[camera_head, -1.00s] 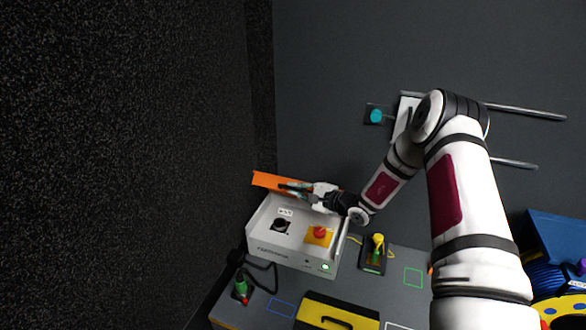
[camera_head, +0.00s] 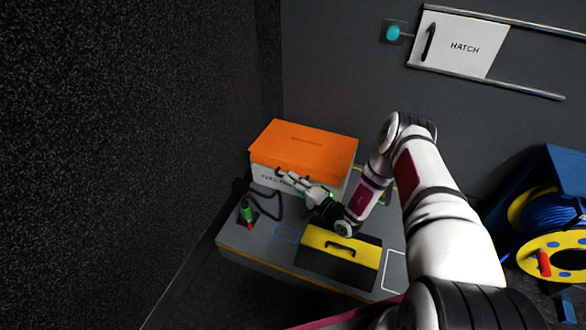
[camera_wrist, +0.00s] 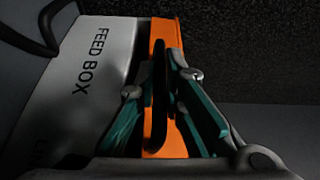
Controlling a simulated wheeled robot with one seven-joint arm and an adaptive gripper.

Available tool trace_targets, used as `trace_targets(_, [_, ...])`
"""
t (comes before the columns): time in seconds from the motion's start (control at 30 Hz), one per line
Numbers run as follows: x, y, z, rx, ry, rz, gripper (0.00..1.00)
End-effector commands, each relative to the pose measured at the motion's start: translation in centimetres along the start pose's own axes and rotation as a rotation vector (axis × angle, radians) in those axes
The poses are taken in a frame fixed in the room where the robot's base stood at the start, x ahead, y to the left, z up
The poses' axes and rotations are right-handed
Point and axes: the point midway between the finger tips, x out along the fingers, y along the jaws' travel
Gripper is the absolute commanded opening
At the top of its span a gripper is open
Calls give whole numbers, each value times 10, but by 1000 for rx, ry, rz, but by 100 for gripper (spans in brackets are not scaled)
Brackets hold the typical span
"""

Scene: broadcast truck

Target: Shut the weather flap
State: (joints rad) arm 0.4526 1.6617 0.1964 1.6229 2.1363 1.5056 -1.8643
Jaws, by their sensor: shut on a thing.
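The weather flap (camera_head: 300,145) is an orange lid lying over the top of the white feed box (camera_head: 262,176), whose controls it hides. In the wrist view the flap's orange face (camera_wrist: 162,35) carries a black bar handle (camera_wrist: 159,95). A dark gap shows between the flap and the feed box (camera_wrist: 85,75) there, and I cannot tell if the flap is fully seated. My gripper (camera_head: 285,177) is at the box's front side. In the wrist view my gripper (camera_wrist: 160,88) has its green-padded fingers on both sides of the handle, shut on it.
A yellow and black case (camera_head: 340,252) sits on the bench in front of the box. A green plug (camera_head: 247,211) with a dark cable stands left. A sliding hatch (camera_head: 463,48) is on the back wall. A cable reel (camera_head: 550,210) stands at right. A dark wall (camera_head: 110,140) fills the left.

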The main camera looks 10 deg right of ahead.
Motion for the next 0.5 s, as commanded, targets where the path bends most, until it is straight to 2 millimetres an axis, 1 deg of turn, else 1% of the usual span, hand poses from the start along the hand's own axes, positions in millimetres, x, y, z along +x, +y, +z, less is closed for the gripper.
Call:
trace_targets(0.03, [0, 7, -6, -29, 13, -12, 0])
trace_targets(0.2, [0, 22, -8, -89, 14, -38, 0])
trace_targets(0.5, [1, 34, -9, -130, 13, -51, 0])
